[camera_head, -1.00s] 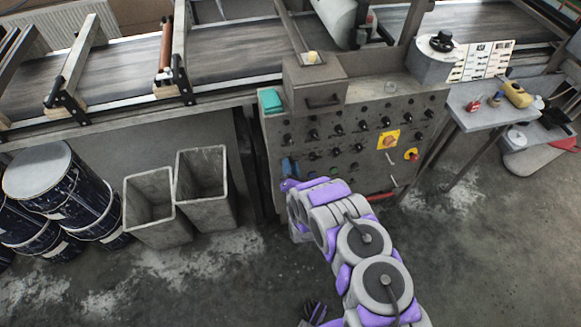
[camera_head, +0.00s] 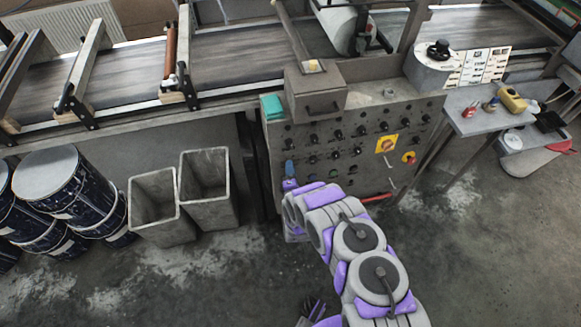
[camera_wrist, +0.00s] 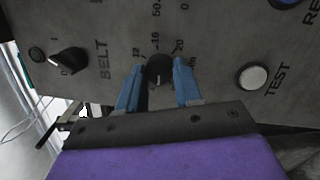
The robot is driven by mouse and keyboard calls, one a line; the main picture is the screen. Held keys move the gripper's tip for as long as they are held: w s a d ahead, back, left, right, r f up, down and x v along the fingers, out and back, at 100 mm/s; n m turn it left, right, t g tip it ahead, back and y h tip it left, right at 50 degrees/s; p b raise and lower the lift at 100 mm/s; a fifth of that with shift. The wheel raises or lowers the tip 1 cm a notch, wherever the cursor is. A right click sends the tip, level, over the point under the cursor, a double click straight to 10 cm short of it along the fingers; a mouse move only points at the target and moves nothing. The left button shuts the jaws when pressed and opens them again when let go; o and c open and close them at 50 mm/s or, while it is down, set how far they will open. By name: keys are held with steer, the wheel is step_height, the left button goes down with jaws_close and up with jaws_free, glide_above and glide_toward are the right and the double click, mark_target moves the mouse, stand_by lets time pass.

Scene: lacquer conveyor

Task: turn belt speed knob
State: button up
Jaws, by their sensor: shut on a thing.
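The black belt speed knob (camera_wrist: 159,70) is on the grey control panel, with a printed number scale around it in the wrist view. My gripper (camera_wrist: 158,82) has its two blue fingers on either side of this knob and is shut on it. In the head view my gripper (camera_head: 290,170) is at the lower left of the control panel (camera_head: 350,185), and the knob there is hidden behind my gripper and arm. The knob's white pointer line is too faint to read for certain.
Left of the held knob is another black knob (camera_wrist: 68,61) beside the word BELT. A white TEST button (camera_wrist: 253,76) is to the right. Grey bins (camera_head: 205,190) and dark drums (camera_head: 65,190) stand left of the panel. A side table (camera_head: 480,120) stands right.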

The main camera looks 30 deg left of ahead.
steer(key=shift+d+m+g+h+p, duration=0.1)
steer(key=shift+m+g+h+p, duration=0.25)
steer(key=shift+m+p, duration=1.4)
steer(key=shift+d+m+g+h+p, duration=0.1)
steer(key=shift+m+g+h+p, duration=0.45)
steer(key=shift+m, duration=2.05)
steer(key=shift+d+m+g+p, duration=0.1)
steer(key=shift+m+p, duration=1.45)
steer(key=shift+m, duration=0.6)
steer(key=shift+f, duration=0.1)
steer(key=o, duration=1)
steer(key=shift+a+r, duration=0.2)
